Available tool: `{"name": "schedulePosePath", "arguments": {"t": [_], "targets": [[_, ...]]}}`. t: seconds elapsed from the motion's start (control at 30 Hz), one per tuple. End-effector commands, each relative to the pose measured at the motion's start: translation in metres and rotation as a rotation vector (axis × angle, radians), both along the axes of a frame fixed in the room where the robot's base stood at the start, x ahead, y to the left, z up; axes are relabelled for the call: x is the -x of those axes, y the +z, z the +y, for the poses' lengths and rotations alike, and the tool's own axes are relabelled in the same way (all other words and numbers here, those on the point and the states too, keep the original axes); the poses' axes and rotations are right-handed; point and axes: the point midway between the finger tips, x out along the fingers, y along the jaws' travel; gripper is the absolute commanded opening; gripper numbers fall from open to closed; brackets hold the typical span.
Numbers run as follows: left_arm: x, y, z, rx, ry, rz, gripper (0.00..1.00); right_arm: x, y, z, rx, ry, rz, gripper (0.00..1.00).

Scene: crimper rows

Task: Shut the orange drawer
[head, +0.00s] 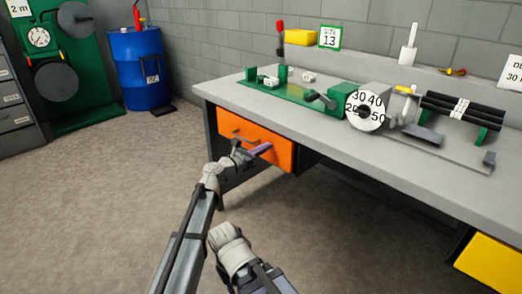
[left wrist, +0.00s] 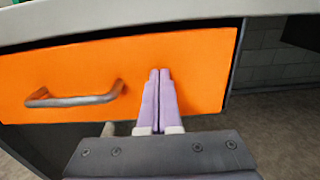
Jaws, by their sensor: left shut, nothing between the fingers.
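The orange drawer (head: 278,151) is under the left end of the grey workbench, with a bar handle on its front. In the left wrist view the drawer front (left wrist: 195,65) fills much of the picture, and its handle (left wrist: 75,97) is at left. My left gripper (head: 266,148) is shut and empty, its lilac fingers pointing at the drawer front, right of the handle. In the left wrist view the fingertips (left wrist: 160,73) overlap the drawer front; I cannot tell whether they touch it. How far the drawer stands out is unclear. My right gripper is not visible.
The workbench top (head: 225,91) overhangs the drawer and carries a green fixture, a numbered dial (head: 365,111) and black rods (head: 462,108). A yellow drawer (head: 492,266) is at lower right. A blue barrel (head: 140,70) stands at the back left. The floor left of the bench is clear.

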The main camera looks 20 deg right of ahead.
Motion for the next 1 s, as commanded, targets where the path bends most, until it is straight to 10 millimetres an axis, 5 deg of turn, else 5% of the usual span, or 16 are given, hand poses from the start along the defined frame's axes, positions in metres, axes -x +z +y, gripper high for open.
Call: {"name": "schedulePosePath", "arguments": {"t": [0.57, 1.0], "targets": [[0.000, 0.002, -0.001, 0.006, 0.002, 0.001, 0.00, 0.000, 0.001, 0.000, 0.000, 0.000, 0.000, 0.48], [0.052, 0.001, 0.075, 0.002, 0.004, -0.001, 0.00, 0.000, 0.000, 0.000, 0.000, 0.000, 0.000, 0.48]]}}
